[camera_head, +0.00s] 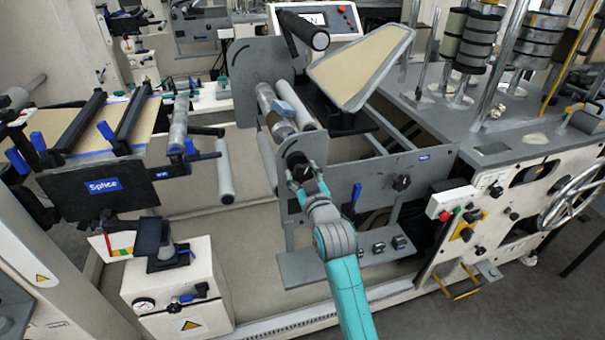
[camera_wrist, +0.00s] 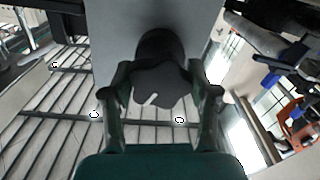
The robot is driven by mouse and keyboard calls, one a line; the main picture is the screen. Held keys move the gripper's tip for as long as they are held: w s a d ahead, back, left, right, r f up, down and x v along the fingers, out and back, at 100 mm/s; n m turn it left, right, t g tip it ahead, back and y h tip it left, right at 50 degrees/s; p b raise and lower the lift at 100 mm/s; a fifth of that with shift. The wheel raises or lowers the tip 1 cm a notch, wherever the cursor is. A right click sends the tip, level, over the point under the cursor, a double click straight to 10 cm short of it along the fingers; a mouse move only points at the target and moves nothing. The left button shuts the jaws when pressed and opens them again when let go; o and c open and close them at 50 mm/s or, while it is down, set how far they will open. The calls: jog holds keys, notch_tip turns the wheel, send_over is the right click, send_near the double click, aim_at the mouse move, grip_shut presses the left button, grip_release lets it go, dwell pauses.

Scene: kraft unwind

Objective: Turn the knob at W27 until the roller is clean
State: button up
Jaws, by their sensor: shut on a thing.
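A dark, lobed knob (camera_wrist: 163,82) with a short white mark sits in front of a grey plate (camera_wrist: 120,30) in the wrist view. My gripper (camera_wrist: 162,92) has one finger on each side of the knob and is shut on it. In the head view my gripper (camera_head: 303,178) reaches the near end of the roller assembly, and the fingers mostly hide the knob. A metal roller (camera_head: 270,107) and a paler roller (camera_head: 299,107) lie behind it between grey plates. I cannot tell how clean either roller is. No W27 label is readable.
A splice table (camera_head: 93,186) stands at the left, above a pale cabinet with a gauge (camera_head: 144,305). A tan panel (camera_head: 360,68) is tilted behind the rollers. A control box (camera_head: 450,200) and a handwheel (camera_head: 577,195) are at the right. A second black knob (camera_head: 402,182) is close by.

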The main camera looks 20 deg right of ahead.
jog(key=m, duration=1)
dwell(0.3)
jog(key=o, duration=1.2)
jog(key=shift+s, duration=0.1)
jog(key=s, duration=0.7)
jog(key=shift+w, duration=0.1)
